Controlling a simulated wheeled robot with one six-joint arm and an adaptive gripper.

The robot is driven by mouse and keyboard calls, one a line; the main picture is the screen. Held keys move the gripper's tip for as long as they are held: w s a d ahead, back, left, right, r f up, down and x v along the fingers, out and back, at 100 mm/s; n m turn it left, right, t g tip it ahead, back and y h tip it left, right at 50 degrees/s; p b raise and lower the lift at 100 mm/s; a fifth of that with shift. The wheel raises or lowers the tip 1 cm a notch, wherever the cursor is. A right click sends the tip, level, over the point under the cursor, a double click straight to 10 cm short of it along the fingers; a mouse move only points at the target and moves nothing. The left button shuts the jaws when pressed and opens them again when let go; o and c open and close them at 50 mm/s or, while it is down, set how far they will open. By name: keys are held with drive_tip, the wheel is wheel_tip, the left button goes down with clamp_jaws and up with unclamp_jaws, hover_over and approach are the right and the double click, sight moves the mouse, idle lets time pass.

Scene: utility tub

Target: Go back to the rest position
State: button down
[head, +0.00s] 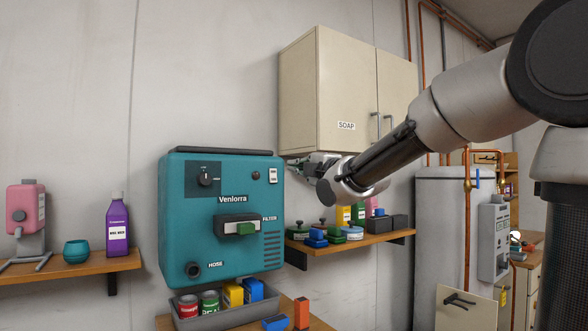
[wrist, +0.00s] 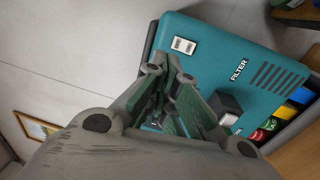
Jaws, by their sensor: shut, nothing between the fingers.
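My gripper (head: 312,165) shows small and partly hidden behind my wrist in the head view, between the upper right edge of the teal Venlorra unit (head: 222,212) and the underside of the SOAP cabinet (head: 345,90). In the wrist view my gripper (wrist: 176,90) has its fingers together with nothing between them. Beyond them lies the teal unit's front (wrist: 205,58), with its white switches, FILTER label and a dark block-like handle (wrist: 226,105). I cannot tell the exact gap between the fingers and the unit.
A grey bin (head: 215,318) with several cans and boxes is under the unit. A shelf (head: 350,243) with several knobbed items and bottles is at the right. A left shelf (head: 80,264) holds a purple bottle (head: 117,225), a teal cup (head: 76,251) and a pink device (head: 26,208).

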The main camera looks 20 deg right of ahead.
idle(0.5)
drive_tip(key=s+d+f+m+g+h, duration=0.2)
drive_tip(key=s+d+f+m+g, duration=0.15)
drive_tip(key=f+m, duration=0.45)
drive_tip(key=s+d+f+m+g+h, duration=0.3)
drive_tip(key=s+f+m+g, duration=0.1)
drive_tip(key=f, duration=0.8)
drive_tip(key=s+d+f+m+g, duration=0.2)
drive_tip(key=s+f+m, duration=0.1)
drive_tip(key=s, duration=0.6)
drive_tip(key=s+d+f+m+g, duration=0.2)
drive_tip(key=s+f+m, duration=0.1)
drive_tip(key=s, duration=0.6)
drive_tip(key=s+d+f+m+g+h, duration=0.1)
drive_tip(key=s+d+f+m+g, duration=0.1)
drive_tip(key=s, duration=0.7)
drive_tip(key=shift+s+d+f+m+g, duration=0.25)
drive_tip(key=shift+s+f+m+g, duration=0.1)
drive_tip(key=shift+f+m, duration=0.4)
drive_tip(key=shift+r, duration=0.1)
